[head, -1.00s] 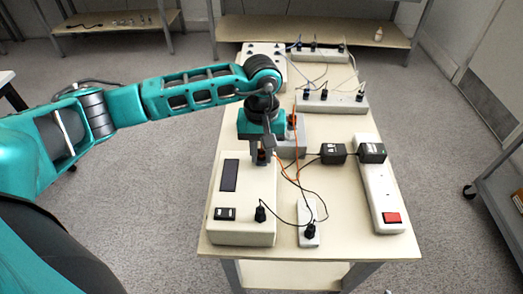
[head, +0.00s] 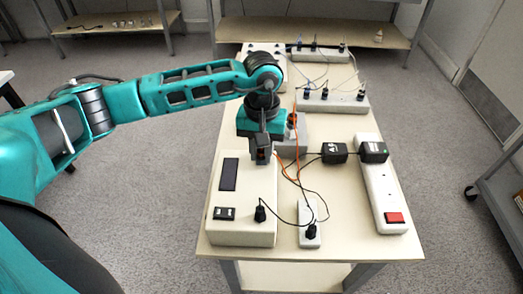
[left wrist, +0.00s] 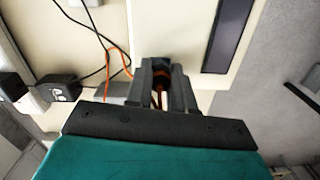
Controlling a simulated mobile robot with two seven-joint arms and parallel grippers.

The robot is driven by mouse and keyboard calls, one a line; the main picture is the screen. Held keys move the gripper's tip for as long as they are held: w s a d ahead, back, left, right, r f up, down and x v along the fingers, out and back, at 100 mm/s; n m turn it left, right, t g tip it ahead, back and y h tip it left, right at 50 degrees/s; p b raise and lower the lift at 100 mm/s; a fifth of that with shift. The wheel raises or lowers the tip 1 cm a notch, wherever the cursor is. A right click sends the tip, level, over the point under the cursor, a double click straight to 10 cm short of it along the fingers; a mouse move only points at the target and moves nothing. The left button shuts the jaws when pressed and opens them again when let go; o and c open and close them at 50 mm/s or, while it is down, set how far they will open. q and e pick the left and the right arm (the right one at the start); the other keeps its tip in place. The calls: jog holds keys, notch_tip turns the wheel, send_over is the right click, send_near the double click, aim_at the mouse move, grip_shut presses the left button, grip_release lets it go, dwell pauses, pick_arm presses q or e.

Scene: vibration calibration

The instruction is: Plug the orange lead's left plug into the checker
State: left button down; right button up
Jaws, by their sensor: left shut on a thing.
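The checker (head: 256,222) is a cream box at the near left of the table, with a dark display (head: 230,175); its cream top (left wrist: 192,30) also shows in the left wrist view. My left gripper (head: 260,154) is over the checker's far end, pointing down. In the left wrist view its fingers (left wrist: 162,85) are shut on the orange lead's left plug (left wrist: 160,74), dark with an orange part. The fingers hide most of the plug; I cannot tell whether it touches or sits in the checker. The orange lead (head: 284,167) hangs to the right. My right gripper is not in view.
A black plug (head: 260,213) stands in the checker's near part, its cord running to a small white block (head: 309,237). A grey box (head: 293,145) stands behind. A white power strip (head: 384,200) with black adapters and a red switch lies at right.

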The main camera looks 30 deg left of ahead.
pick_arm(q)
jog(key=shift+m+b, duration=1.9)
jog(key=shift+m, duration=0.7)
jog(key=shift+m+y+b, duration=0.3)
jog(key=shift+m+b, duration=1.45)
jog(key=shift+m, duration=0.85)
jog(key=c, duration=0.9)
grip_release()
jog(key=shift+a, duration=0.1)
jog(key=shift+r+p, duration=1.3)
jog(key=shift+r, duration=1.2)
